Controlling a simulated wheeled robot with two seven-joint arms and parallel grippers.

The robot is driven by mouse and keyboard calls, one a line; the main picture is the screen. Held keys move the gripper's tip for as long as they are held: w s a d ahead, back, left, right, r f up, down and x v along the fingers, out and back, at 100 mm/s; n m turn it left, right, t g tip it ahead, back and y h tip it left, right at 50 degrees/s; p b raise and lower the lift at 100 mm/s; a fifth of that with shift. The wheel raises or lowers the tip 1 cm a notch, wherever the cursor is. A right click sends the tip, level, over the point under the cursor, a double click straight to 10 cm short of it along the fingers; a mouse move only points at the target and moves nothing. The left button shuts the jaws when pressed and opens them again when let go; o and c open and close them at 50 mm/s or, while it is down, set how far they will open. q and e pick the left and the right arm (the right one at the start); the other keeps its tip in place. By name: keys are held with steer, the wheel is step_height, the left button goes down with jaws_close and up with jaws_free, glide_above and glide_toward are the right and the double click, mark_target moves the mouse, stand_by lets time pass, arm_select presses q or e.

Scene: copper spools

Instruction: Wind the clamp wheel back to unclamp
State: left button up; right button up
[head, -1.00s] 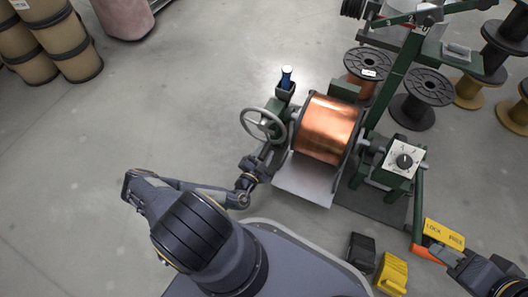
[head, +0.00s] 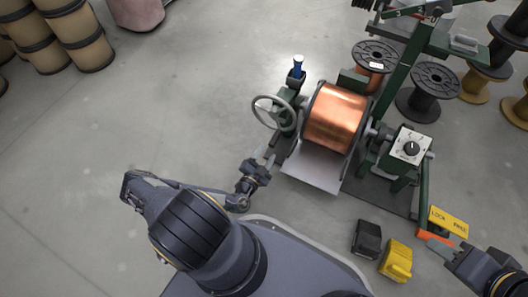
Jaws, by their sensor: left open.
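The clamp wheel (head: 273,113) is a grey spoked handwheel on the left side of the green winding stand. The copper spool (head: 335,118) sits in the stand to its right. My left gripper (head: 266,160) is open and empty, just below the wheel and apart from it. Its fingers point up toward the stand. My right gripper (head: 430,238) is at the lower right, at an orange bar (head: 440,239) beneath a yellow lock sign (head: 448,221). Whether its fingers are closed on the bar is too small to tell.
A blue-topped post (head: 298,66) stands behind the wheel. A dial box (head: 411,146) is right of the spool. A black pedal (head: 367,240) and a yellow pedal (head: 396,260) lie on the floor before my base. Dark empty spools (head: 436,80) stand behind.

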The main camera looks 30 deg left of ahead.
mark_target(271, 146)
arm_select(q)
steer(key=n+p, duration=0.1)
steer(key=p, duration=0.1)
steer(key=n+p, duration=0.1)
steer(key=p, duration=0.1)
steer(key=r+n+p, duration=0.1)
steer(key=n+p, duration=0.1)
steer(key=shift+s+d, duration=0.15)
steer(key=shift+d, duration=0.2)
steer(key=shift+a+n+p, duration=0.1)
steer(key=shift+n+p, duration=0.4)
steer(key=shift+p, duration=0.05)
steer(key=shift+w+a+f, duration=0.1)
steer(key=shift+w+f, duration=0.1)
steer(key=w, duration=0.2)
steer(key=w+b, duration=0.1)
steer(key=w, duration=0.1)
steer(key=w+b, duration=0.1)
steer(key=w, duration=0.1)
steer(key=shift+w+a+f, duration=0.1)
steer(key=shift+w+a, duration=0.15)
steer(key=shift+w, duration=0.45)
jaws_close()
